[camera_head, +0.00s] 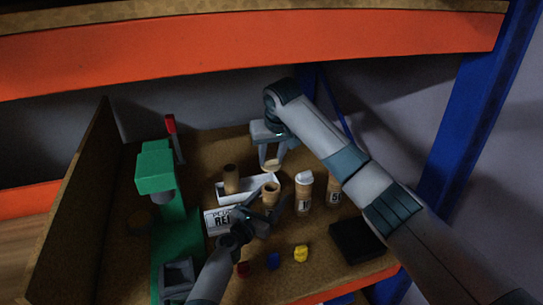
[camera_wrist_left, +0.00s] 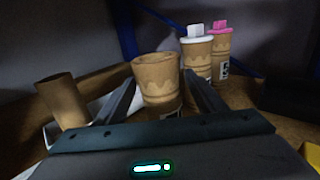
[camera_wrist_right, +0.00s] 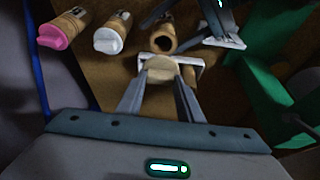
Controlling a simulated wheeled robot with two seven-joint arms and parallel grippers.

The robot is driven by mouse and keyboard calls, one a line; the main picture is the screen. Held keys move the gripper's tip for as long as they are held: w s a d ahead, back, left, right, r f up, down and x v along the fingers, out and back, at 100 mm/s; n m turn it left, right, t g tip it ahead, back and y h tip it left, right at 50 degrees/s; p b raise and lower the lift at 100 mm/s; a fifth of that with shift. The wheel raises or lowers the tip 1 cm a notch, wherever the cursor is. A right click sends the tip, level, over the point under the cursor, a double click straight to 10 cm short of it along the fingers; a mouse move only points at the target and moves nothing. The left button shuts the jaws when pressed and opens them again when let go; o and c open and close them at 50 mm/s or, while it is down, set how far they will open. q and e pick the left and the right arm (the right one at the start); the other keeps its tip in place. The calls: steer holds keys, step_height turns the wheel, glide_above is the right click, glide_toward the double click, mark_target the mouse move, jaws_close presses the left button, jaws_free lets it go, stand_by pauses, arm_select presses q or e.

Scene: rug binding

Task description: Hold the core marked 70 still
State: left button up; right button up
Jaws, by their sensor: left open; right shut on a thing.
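A tan core (camera_head: 270,192) with an open top stands upright near the middle of the shelf; no number on it is readable. My left gripper (camera_head: 270,208) is open with its fingers to either side of this core. In the left wrist view the core (camera_wrist_left: 157,82) sits between the open fingers, with no clear contact. My right gripper (camera_head: 272,166) is shut on a round tan piece (camera_wrist_right: 161,68), above and behind the core. A white-topped core (camera_head: 304,195) and a core with a partly visible number starting with 5 (camera_head: 333,193) stand to the right; the latter's top is pink (camera_wrist_left: 221,27).
A white tray (camera_head: 262,184) holds a plain brown tube (camera_head: 231,176). A lettered sign (camera_head: 217,222) stands in front. A green press (camera_head: 158,172) is at the left. Red, blue and yellow (camera_head: 301,253) lumps lie in front; a dark box (camera_head: 356,240) is at right.

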arm_select(q)
steer(key=v, duration=1.2)
steer(key=shift+d+f, duration=0.1)
stand_by(0.4)
